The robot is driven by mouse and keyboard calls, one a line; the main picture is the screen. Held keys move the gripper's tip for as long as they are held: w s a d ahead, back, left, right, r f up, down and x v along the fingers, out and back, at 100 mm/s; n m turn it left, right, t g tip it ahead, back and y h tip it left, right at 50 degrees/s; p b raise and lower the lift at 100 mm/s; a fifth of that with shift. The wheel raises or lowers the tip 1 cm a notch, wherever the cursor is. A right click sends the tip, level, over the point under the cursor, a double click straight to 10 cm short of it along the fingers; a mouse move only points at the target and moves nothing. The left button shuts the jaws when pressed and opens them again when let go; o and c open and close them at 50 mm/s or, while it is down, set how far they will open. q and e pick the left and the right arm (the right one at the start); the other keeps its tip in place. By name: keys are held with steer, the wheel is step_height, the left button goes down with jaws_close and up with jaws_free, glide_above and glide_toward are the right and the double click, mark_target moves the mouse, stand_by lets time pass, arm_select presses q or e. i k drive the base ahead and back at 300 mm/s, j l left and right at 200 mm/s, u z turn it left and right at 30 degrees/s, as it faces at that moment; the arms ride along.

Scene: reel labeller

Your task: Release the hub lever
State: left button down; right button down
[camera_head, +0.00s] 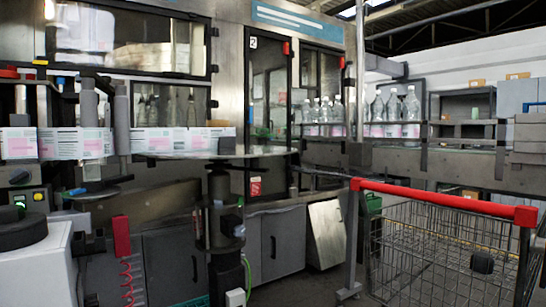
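No part that I can clearly tell as the hub lever shows in the head view. A black round disc (22,232) sits on a white housing (45,270) at the lower left. A small blue-tipped part (76,192) lies above and to the right of it, at the labeller; what it is I cannot tell. A strip of white and pink labels (165,141) runs across the left of the labeller, past grey upright rollers (89,105). Neither of my grippers is in view.
A wire trolley with a red handle (445,203) stands at the right front. A dark upright post (219,215) stands before the grey cabinets (285,243). A red block with a coiled cord (121,237) hangs at left. Clear bottles (411,105) stand on the conveyor behind.

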mark_target(226, 166)
steer(key=i+l+z, duration=0.25)
steer(key=i, duration=0.2)
steer(key=i+l+z, duration=0.25)
steer(key=i, duration=0.25)
steer(key=i+l+z, duration=0.2)
steer(key=i, duration=0.3)
